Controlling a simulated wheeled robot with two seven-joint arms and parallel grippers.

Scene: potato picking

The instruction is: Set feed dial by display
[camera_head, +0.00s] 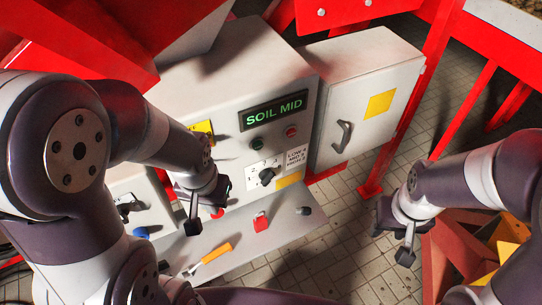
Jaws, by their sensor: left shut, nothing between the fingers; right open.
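The display (274,109) on the pale control cabinet reads "SOIL MID" in green letters. Below it is the feed dial (266,177), a dark knob on a white plate with marks; its exact setting is too small to read. A white label (297,159) to its right carries small text that seems to list levels with numbers. My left gripper (194,226) is shut and empty, left of the dial and apart from it, over the shelf. My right gripper (393,238) is open and empty, far to the right of the dial, beside the red crate.
The shelf (285,227) holds a red padlock (261,221) and an orange-handled tool (215,253). A side cabinet (388,66) with a handle stands right. Tiled floor lies open between shelf and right gripper.

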